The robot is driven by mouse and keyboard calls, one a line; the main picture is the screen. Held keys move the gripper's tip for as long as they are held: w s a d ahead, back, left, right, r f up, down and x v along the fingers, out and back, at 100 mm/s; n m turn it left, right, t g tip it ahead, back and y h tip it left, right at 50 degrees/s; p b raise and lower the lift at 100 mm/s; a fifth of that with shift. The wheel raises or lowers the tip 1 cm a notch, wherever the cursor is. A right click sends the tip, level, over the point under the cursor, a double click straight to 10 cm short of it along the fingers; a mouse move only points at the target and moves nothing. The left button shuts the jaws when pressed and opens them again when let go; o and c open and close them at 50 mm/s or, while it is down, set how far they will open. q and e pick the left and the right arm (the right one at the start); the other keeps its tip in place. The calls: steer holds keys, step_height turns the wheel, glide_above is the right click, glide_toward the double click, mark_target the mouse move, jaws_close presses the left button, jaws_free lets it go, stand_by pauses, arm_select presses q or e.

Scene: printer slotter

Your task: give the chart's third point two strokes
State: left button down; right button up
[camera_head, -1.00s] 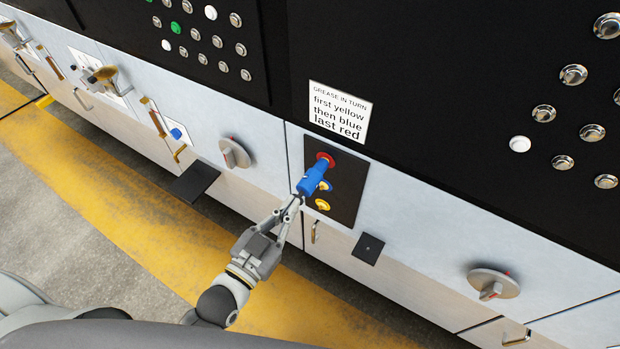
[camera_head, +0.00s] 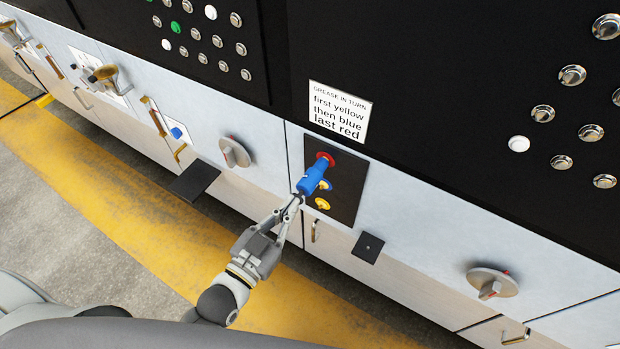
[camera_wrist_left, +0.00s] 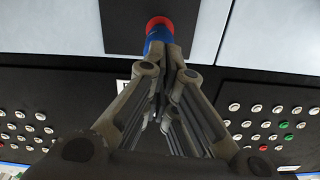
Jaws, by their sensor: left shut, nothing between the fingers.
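The chart (camera_head: 340,110) reads "grease in turn: first yellow, then blue, last red". Below it, a dark panel (camera_head: 346,195) carries a red point (camera_head: 324,157) at the top, a blue point (camera_head: 327,185) in the middle and a yellow point (camera_head: 322,203) at the bottom. A blue grease tool (camera_head: 312,180) sits with its front end at the red point. My left gripper (camera_head: 298,198) is shut at the tool's rear end, nothing between its fingers. The left wrist view shows the blue tool (camera_wrist_left: 158,35) and red point (camera_wrist_left: 158,21) beyond the fingertips. My right gripper is not in view.
A grey knob (camera_head: 235,153) is left of the panel and another (camera_head: 493,284) is at the lower right. Small black ledges (camera_head: 194,181) (camera_head: 368,248) stick out from the cabinet. Button panels fill the dark upper wall. The floor in front is clear.

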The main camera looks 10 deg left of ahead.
arm_select(q)
steer(key=shift+w+d, duration=0.2)
steer(key=shift+w, duration=0.4)
steer(key=shift+p+v, duration=0.4)
steer(key=shift+v, duration=0.55)
steer(key=shift+s, duration=0.1)
steer(key=p+v, duration=0.1)
steer(key=v, duration=0.3)
steer(key=shift+f, duration=0.1)
stand_by(0.6)
